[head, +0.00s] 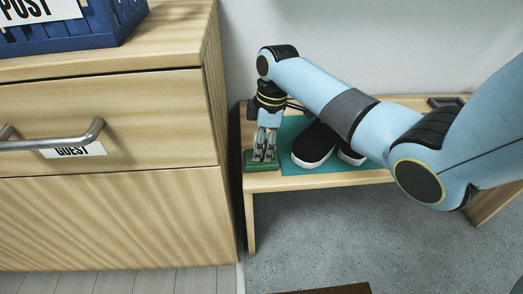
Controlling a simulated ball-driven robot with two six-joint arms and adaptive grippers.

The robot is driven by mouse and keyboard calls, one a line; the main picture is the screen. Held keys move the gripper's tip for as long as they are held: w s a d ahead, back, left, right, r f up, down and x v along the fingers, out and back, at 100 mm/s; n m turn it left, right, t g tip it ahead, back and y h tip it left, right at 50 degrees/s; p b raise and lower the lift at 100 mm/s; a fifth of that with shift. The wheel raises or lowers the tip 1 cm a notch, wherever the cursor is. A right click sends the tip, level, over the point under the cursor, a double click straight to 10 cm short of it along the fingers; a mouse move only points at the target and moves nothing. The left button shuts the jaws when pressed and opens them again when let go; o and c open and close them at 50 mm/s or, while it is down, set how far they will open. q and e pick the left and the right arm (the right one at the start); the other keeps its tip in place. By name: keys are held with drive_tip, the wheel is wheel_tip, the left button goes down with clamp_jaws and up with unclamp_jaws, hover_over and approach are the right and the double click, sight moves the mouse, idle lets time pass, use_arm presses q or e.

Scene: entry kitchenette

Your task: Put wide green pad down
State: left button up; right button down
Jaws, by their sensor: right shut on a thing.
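The wide green pad (250,163) is at the left front corner of the low wooden bench (345,180). My right gripper (265,157) points down and is shut on the pad, with its fingers covering part of it. The pad lies flat, at about the height of the bench top; I cannot tell whether it touches the wood. My left gripper is not in view.
A teal mat (290,140) with black-and-white shoes (313,146) lies right of the pad. A wooden cabinet (105,220) with a "GUEST" drawer (130,110) stands close on the left, bearing a blue "POST" crate (75,37). A dark tray (445,102) sits at the bench's back right.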

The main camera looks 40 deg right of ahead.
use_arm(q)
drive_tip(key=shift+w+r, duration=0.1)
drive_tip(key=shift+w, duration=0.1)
use_arm(e)
drive_tip(key=shift+f, duration=0.1)
drive_tip(key=c, duration=0.9)
unclamp_jaws()
drive_tip(key=shift+f, duration=0.1)
drive_tip(key=shift+r, duration=0.2)
wheel_tip(320, 180, up, 3)
drive_tip(key=shift+d+f+p, duration=0.15)
drive_tip(key=shift+p, duration=0.65)
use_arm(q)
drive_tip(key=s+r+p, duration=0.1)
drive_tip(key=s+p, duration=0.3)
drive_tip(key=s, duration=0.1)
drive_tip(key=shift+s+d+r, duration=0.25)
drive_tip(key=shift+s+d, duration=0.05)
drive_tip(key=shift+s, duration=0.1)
use_arm(e)
drive_tip(key=r, duration=0.3)
drive_tip(key=d+r, duration=0.1)
drive_tip(key=r, duration=0.5)
drive_tip(key=shift+s+d, duration=0.25)
